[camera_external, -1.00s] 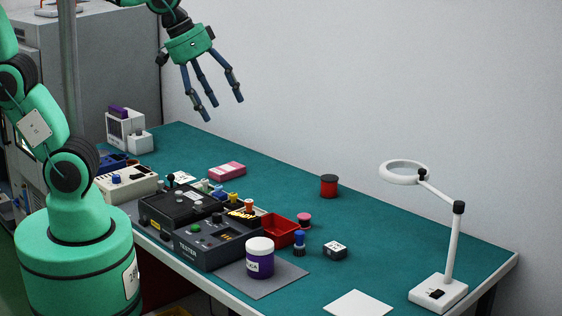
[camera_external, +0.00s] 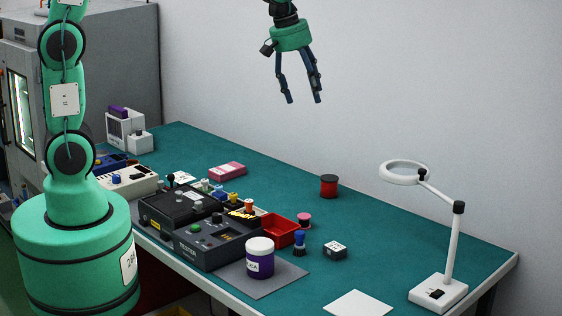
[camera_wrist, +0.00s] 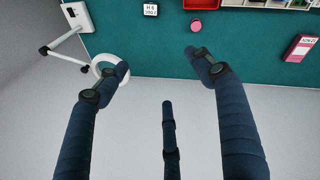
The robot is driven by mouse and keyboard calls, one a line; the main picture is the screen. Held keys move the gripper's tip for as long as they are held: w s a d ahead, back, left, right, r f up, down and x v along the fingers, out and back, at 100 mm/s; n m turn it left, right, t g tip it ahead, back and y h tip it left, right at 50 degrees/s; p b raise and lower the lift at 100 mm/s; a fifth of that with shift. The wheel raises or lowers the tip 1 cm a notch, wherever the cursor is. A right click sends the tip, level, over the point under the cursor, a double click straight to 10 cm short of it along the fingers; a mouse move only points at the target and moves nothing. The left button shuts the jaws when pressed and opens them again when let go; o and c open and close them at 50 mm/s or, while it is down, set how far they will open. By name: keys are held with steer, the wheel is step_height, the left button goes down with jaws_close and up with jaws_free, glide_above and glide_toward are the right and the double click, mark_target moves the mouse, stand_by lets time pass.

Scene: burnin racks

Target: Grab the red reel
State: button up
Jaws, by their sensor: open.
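The red reel (camera_external: 329,187) stands upright on the green mat near its wall-side edge in the external view, with dark rims at top and bottom. I cannot make it out in the wrist view, where a finger may hide it. My gripper (camera_external: 303,101) is open and empty, high above the table. It is up and slightly left of the reel in the picture, well apart from it. Its three dark blue fingers point down. In the wrist view my gripper (camera_wrist: 158,70) has its fingers spread with nothing between them.
A white ring lamp (camera_external: 452,245) stands at the right. A pink reel (camera_external: 304,219), a small labelled box (camera_external: 335,250), a red tray (camera_external: 278,231), a purple jar (camera_external: 260,262) and a tester (camera_external: 215,243) lie nearer the front. The mat around the red reel is clear.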

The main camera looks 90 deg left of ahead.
steer(key=w+a+f+n+p, duration=0.2)
steer(key=w+a+f+n, duration=0.25)
steer(key=a, duration=0.45)
steer(key=n+g+p, duration=0.2)
steer(key=n+p, duration=0.2)
steer(key=n, duration=0.8)
glide_toward(329, 178)
steer(key=a+r, duration=0.1)
steer(key=shift+s+r+h, duration=0.1)
steer(key=shift+s+h, duration=0.05)
steer(key=shift+h, duration=0.25)
steer(key=shift+w+f, duration=0.2)
steer(key=shift+f, duration=1.25)
steer(key=shift+w+f, duration=0.2)
steer(key=shift+f, duration=1.25)
steer(key=shift+w+f, duration=0.15)
steer(key=shift+f, duration=1.25)
steer(key=shift+f, duration=0.1)
steer(key=shift+w+d+f+p, duration=0.15)
steer(key=shift+f+p, duration=0.25)
steer(key=shift+f, duration=2.05)
